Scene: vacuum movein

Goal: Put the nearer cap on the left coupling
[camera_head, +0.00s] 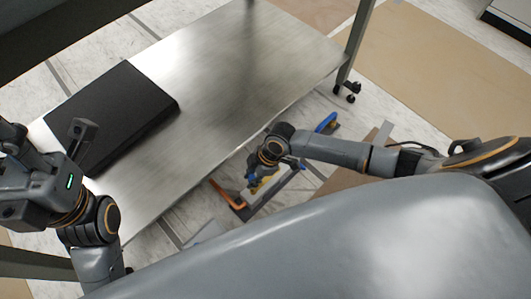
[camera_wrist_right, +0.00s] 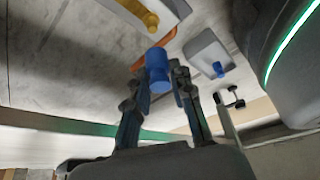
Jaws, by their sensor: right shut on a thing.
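In the right wrist view, a blue cylindrical cap (camera_wrist_right: 158,68) sits between the fingertips of my right gripper (camera_wrist_right: 158,84), which is shut on it. Just beyond it, apart in the picture, a yellow fitting (camera_wrist_right: 150,19) sticks out from a pale block. A smaller blue fitting (camera_wrist_right: 218,69) sits on a white piece to the right. I cannot tell for sure which fitting is the left coupling. In the head view my right gripper (camera_head: 253,179) is low beside the table's near edge. My left gripper (camera_head: 80,136) is over the black case; its finger opening is unclear.
A bare metal table (camera_head: 225,80) fills the middle of the head view, with a flat black case (camera_head: 115,110) on it. An orange bar (camera_head: 228,195) and a blue piece (camera_head: 327,122) lie low beside the table. Castered table leg (camera_head: 350,70) stands at the right.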

